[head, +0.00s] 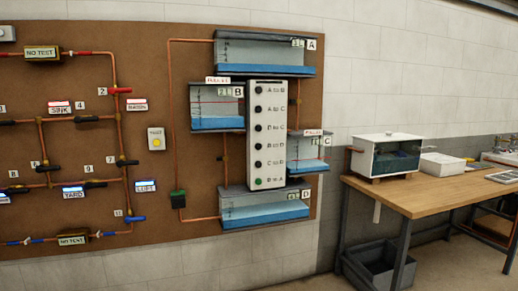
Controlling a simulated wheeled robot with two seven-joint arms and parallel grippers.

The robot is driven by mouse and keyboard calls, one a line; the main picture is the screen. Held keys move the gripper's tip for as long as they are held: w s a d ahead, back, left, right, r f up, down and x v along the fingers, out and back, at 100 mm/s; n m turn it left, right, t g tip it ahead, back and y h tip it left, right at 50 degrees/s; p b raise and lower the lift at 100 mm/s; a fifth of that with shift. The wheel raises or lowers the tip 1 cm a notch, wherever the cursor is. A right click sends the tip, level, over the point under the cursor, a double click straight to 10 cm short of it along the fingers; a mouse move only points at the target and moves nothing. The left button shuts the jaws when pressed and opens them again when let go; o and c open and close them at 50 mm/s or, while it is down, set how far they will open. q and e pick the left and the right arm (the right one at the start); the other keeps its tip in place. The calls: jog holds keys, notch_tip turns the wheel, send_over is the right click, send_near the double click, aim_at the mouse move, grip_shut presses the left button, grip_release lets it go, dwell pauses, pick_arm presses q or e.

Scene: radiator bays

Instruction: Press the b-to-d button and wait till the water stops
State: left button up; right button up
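A white button panel (268,140) is fixed to the brown board, with a column of dark round buttons. The fourth button from the top (258,146) has a small label that seems to read B to D; the print is blurred. The bottom button (258,183) looks green. Tank B (217,106) is left of the panel, with blue water below a red line. Tank D (265,207) is under the panel and holds blue water. Tank A (265,54) is above and tank C (308,152) to the right, both with water. Neither of my grippers is in view.
The brown board (150,210) carries copper pipes, valves and a yellow test button (156,139) on its left.

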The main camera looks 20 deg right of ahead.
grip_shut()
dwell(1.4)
